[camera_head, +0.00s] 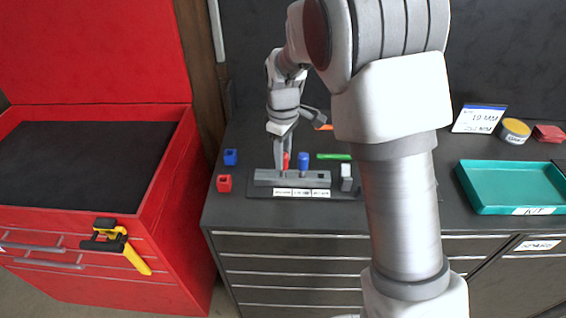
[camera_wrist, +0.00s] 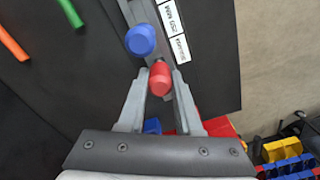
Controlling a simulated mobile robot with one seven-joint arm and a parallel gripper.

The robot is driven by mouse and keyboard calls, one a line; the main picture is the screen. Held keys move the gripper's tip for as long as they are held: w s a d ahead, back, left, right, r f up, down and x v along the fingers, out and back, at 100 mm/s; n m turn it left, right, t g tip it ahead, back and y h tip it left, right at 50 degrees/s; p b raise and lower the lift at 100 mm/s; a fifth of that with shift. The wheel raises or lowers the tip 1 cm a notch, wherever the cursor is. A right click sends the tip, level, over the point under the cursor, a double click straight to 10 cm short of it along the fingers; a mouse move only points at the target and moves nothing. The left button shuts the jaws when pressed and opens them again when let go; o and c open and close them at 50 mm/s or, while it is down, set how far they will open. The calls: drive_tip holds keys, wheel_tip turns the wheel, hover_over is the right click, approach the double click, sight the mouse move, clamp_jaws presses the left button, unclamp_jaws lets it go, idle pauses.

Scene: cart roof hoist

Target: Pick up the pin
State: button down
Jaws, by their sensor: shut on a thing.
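My gripper (camera_head: 282,160) points down at the grey rack (camera_head: 262,177) on the dark worktop. Its two fingers (camera_wrist: 157,80) are closed on the red pin (camera_head: 286,161), whose rounded red head (camera_wrist: 161,76) shows between them in the wrist view. I cannot tell whether the red pin's lower end is still in the rack. A blue pin (camera_head: 303,160) stands in the rack just right of the red one; its head (camera_wrist: 140,40) also shows in the wrist view, apart from the fingers.
A blue block (camera_head: 230,157) and a red block (camera_head: 224,183) lie left of the rack. A teal tray (camera_head: 485,200) is at the right. A red tool cabinet (camera_head: 180,160) stands left.

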drive_tip(key=shift+r, duration=0.15)
wheel_tip(320, 180, up, 10)
drive_tip(key=shift+f, duration=0.15)
idle(0.4)
idle(0.6)
